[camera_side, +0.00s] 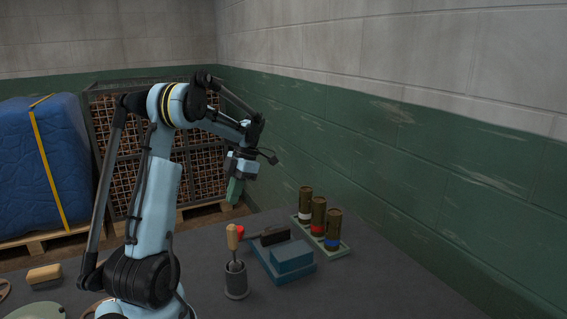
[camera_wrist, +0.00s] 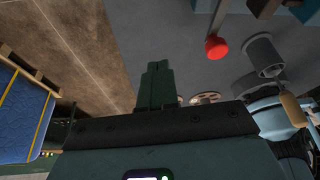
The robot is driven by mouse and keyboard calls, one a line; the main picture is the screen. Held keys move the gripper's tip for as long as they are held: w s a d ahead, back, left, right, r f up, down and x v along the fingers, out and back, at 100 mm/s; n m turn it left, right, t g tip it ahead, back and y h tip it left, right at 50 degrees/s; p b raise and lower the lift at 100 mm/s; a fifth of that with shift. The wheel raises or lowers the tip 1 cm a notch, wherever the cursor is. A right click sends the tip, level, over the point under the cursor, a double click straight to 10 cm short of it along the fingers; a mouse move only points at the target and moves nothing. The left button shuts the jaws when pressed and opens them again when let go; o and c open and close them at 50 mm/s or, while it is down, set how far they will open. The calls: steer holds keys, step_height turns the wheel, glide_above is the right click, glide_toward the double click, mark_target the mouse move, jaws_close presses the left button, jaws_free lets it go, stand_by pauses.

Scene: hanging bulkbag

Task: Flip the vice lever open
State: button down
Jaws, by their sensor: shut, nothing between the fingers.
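The blue vice (camera_side: 284,262) sits on the dark tabletop in the side view, with a dark brown jaw block (camera_side: 274,236) on top. Its lever ends in a red knob (camera_side: 240,232) at the left. In the wrist view the red knob (camera_wrist: 216,47) shows right of the fingers, and only a bit of the vice shows at the top edge. My gripper (camera_side: 234,191) hangs above and behind the vice in the side view, apart from it, fingers pointing down. In the wrist view my gripper (camera_wrist: 157,80) has its green fingers together and empty.
A grey cup (camera_side: 236,281) holding a wooden-handled tool (camera_side: 233,238) stands close left of the vice. A tray (camera_side: 320,242) with several banded canisters (camera_side: 318,216) is to its right, near the green wall. A wooden-backed brush (camera_side: 45,273) lies at the left.

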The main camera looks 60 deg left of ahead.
step_height(320, 180, up, 6)
steer(key=a, duration=0.2)
steer(key=shift+w+a, duration=0.25)
steer(key=shift+w, duration=0.05)
steer(key=shift+r, duration=0.1)
steer(key=w+d+r+m+t+y, duration=0.1)
steer(key=w+d+m+t, duration=0.25)
steer(key=d+m, duration=0.65)
steer(key=w+d+r+m+t+y, duration=0.15)
steer(key=w+d+m, duration=0.25)
steer(key=d+m, duration=0.55)
steer(key=s+d+f+m+t+h, duration=0.1)
steer(key=d+f+m+t, duration=0.1)
steer(key=d+m, duration=0.6)
steer(key=s+d+f+m+t, duration=0.1)
steer(key=d+f+m+t, duration=0.1)
steer(key=d+m+t, duration=0.2)
steer(key=d+m, duration=0.3)
steer(key=m, duration=0.3)
steer(key=shift+s+d+f+t+h, duration=0.3)
steer(key=shift+d+h, duration=0.05)
